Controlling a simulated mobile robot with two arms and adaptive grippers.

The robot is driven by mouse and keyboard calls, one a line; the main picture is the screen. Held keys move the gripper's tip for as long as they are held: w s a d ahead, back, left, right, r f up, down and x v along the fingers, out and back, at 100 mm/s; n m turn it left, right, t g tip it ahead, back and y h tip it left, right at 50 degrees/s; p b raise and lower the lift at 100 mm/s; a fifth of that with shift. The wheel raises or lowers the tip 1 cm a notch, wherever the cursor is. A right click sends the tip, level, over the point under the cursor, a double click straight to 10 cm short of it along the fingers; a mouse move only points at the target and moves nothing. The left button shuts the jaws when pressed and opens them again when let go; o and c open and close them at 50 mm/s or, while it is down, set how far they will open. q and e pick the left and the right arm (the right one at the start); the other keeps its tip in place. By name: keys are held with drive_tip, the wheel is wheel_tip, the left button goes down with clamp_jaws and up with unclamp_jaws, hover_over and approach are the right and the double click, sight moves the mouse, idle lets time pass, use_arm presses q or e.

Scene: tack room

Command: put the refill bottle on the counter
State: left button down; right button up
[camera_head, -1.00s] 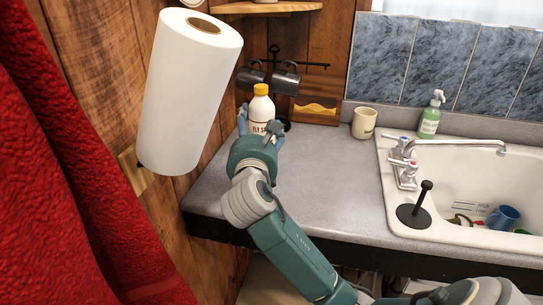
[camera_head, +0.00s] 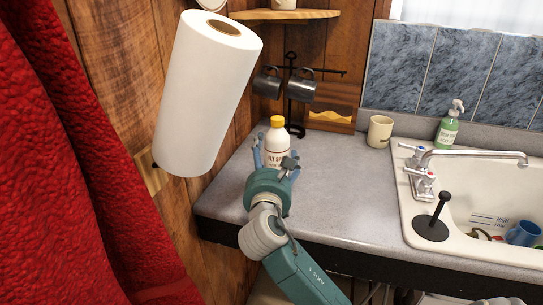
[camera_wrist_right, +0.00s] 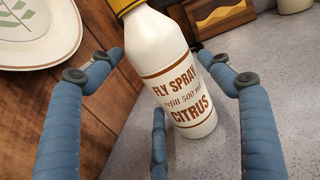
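The refill bottle (camera_head: 277,145), white with a yellow cap and a "FLY SPRAY refill 500 ml CITRUS" label, stands upright on the grey counter (camera_head: 335,205), in its back left part. It also shows in the right wrist view (camera_wrist_right: 178,75), its cap cut off by the top edge. My right gripper (camera_head: 275,156) is open in front of the bottle. In the right wrist view its blue fingers (camera_wrist_right: 162,72) are spread to both sides, with gaps to the bottle. My left gripper is not in view.
A paper towel roll (camera_head: 207,95) hangs on the wooden wall at left, near a red cloth (camera_head: 60,170). Dark mugs (camera_head: 301,88) hang behind the bottle. The counter's middle is clear.

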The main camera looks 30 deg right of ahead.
idle(0.3)
drive_tip(key=v, duration=1.2)
drive_tip(key=shift+r+b, duration=0.15)
drive_tip(key=shift+b, duration=0.2)
